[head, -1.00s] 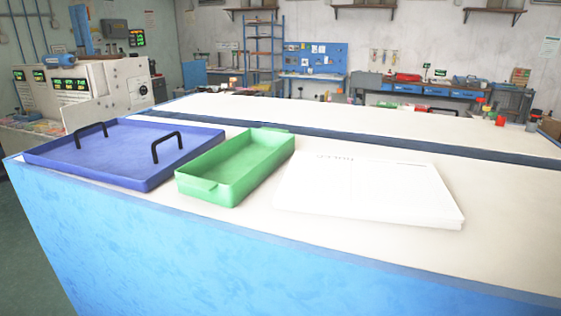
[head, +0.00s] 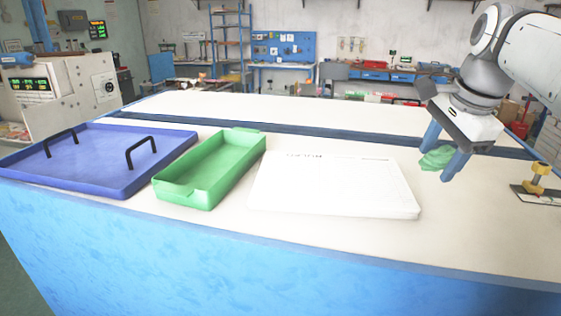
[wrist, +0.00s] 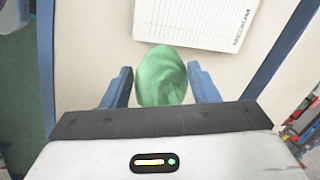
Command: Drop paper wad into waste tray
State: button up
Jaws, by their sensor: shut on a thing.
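A crumpled green paper wad (head: 437,158) is between the blue fingers of my gripper (head: 444,158) at the right in the head view. My gripper is shut on it and holds it over the bench top, right of the white board. The wad also shows in the wrist view (wrist: 161,78), between the two fingertips. A green tray (head: 172,195) and a larger blue tray (head: 100,187) with two black handles stand at the left of the bench. Both look empty. Neither shows a readable label, so I cannot tell which is the waste tray.
A flat white printed board (head: 335,185) lies between the green tray and my gripper. A yellow-handled tool (head: 537,180) on a dark plate sits at the right. The bench top (head: 300,110) behind the board is clear.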

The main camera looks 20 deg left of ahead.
aim_at(224, 171)
jog(key=k, duration=0.4)
jog(key=z, duration=2.5)
jog(key=k, duration=1.55)
jog(key=u, duration=2.5)
